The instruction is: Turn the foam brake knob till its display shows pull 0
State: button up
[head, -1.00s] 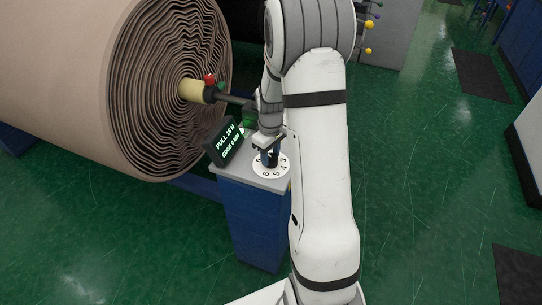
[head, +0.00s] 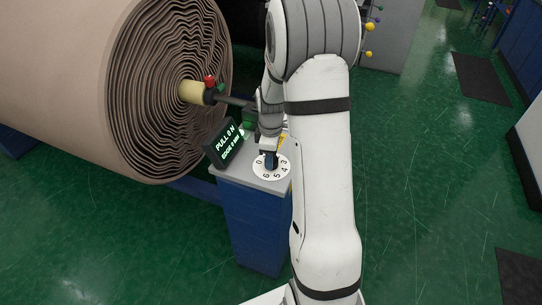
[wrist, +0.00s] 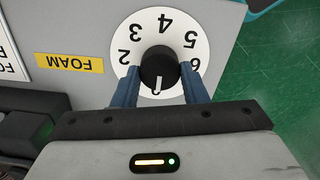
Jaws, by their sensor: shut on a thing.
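The foam brake knob (wrist: 159,65) is black with a white pointer mark, on a white numbered dial (wrist: 172,22) beside a yellow FOAM label (wrist: 69,64). In the wrist view its pointer faces the bottom, towards my gripper's body. My gripper (wrist: 159,73) has its two blue fingers on either side of the knob, shut on it. In the head view my gripper (head: 269,158) reaches down onto the dial (head: 259,171), partly hiding the knob. The display (head: 227,146) beside it reads PULL 0 N, with an EDGE line below that is hard to read.
The dial and display sit on a grey-topped blue pedestal (head: 252,220). A large brown foam roll (head: 110,80) on a shaft with a red knob (head: 210,81) stands close on the left. Green floor (head: 430,200) is open on the right.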

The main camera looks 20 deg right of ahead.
jog(key=shift+r, duration=0.1)
jog(key=o, duration=1)
notch_tip(320, 180, up, 7)
jog(key=shift+r, duration=0.35)
